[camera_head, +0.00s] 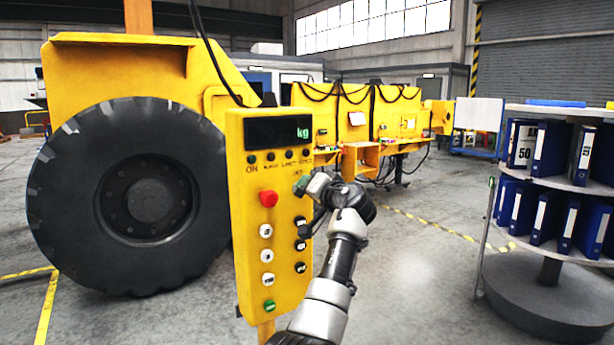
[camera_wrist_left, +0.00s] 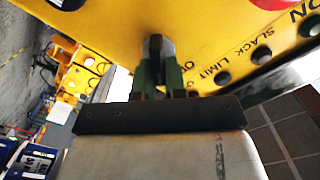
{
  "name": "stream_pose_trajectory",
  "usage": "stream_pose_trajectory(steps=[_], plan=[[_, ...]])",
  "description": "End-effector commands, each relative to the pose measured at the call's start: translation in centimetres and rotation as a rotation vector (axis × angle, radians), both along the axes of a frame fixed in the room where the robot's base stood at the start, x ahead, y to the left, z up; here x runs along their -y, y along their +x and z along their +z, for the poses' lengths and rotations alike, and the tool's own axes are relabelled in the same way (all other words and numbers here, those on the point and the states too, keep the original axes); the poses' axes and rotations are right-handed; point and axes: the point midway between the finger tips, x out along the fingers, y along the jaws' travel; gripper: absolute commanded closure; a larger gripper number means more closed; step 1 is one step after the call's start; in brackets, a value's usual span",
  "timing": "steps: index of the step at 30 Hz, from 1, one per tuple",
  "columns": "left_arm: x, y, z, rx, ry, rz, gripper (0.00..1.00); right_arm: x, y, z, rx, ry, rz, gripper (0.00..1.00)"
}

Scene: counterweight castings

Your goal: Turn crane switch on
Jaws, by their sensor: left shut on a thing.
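The yellow crane control box (camera_head: 268,170) stands upright in the middle of the head view. It has a dark display reading "kg", a red button (camera_head: 268,199) and several smaller buttons. My left gripper (camera_head: 308,186) is at the right part of the box's front. In the left wrist view, its green fingers (camera_wrist_left: 158,72) are shut on a dark switch knob (camera_wrist_left: 155,46) against the yellow panel. Labels "ON", "SLACK" and "LIMIT" show nearby; a label beside the fingers is partly hidden. The knob's turned position cannot be told. My right gripper is not in view.
A large black tyre (camera_head: 145,200) on a yellow machine stands behind the box at left. A round shelf stand (camera_head: 545,300) with blue binders is at right. Yellow machinery (camera_head: 355,115) stands farther back. The floor between the box and the stand is clear.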

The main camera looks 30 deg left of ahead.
Motion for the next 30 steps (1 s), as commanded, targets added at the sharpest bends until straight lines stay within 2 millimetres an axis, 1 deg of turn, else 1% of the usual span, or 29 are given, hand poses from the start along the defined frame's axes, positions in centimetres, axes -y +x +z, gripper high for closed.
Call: stream_pose_trajectory(steps=[1,18,24,30], plan=[[0.0,0.1,0.2,-0.046,0.017,0.001,1.00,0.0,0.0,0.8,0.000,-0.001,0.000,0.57],[0.2,0.4,-0.6,-0.529,0.217,0.001,1.00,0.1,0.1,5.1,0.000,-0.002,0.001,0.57],[0.2,0.5,-0.9,-0.655,0.268,0.001,1.00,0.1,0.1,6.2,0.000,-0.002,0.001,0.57],[0.2,0.5,-1.2,-0.738,0.303,0.001,1.00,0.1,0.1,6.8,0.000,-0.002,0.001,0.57]])
